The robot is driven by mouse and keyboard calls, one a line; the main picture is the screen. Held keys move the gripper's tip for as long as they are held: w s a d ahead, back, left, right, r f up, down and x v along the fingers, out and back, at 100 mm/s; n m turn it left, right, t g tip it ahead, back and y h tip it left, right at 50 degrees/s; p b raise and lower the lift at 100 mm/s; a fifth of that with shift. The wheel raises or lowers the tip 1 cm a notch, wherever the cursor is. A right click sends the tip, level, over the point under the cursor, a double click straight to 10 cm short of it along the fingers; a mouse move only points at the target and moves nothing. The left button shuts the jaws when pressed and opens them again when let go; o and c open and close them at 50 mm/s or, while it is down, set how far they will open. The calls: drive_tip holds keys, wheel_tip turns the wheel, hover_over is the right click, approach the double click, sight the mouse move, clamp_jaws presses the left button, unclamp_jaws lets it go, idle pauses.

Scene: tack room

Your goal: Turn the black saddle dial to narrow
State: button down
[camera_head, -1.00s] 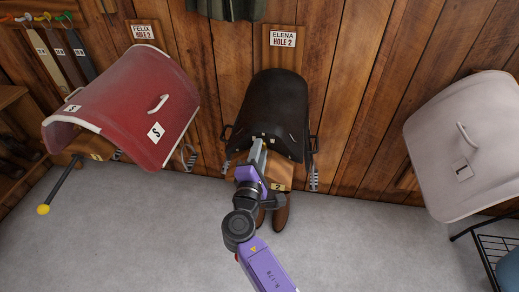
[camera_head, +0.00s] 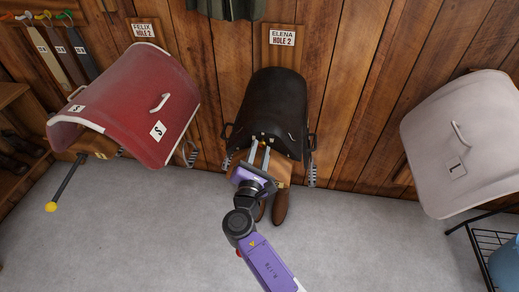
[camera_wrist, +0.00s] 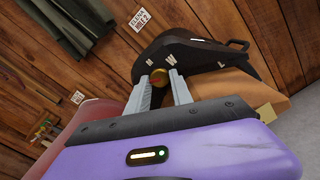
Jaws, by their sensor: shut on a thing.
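The black saddle (camera_head: 272,103) hangs on a wooden rack at the wall, under the sign "ELENA HOLE 2"; its front end also shows in the wrist view (camera_wrist: 188,47). A small round brass and reddish dial (camera_wrist: 160,72) sits at that front end, with small pale letter marks on the black around it. My gripper (camera_wrist: 159,79) is shut on the dial, one finger on each side. It also shows at the saddle's front in the head view (camera_head: 260,147). The fingers partly hide the dial, and I cannot tell which mark it points to.
A red saddle (camera_head: 130,105) hangs to the left with a yellow-tipped bar (camera_head: 65,182) below it. A pale saddle (camera_head: 465,135) is at the right above a wire rack (camera_head: 490,262). Brown boots (camera_head: 281,207) stand below the black saddle. The grey floor is otherwise mostly open.

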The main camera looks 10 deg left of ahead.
drive_tip(key=shift+s+f, duration=0.1)
drive_tip(key=shift+f, duration=0.05)
idle(0.3)
drive_tip(key=c, duration=1.2)
unclamp_jaws()
drive_tip(key=shift+o, duration=0.2)
drive_tip(key=shift+s+a, duration=0.15)
drive_tip(key=shift+s, duration=3.7)
drive_tip(key=shift+s, duration=0.1)
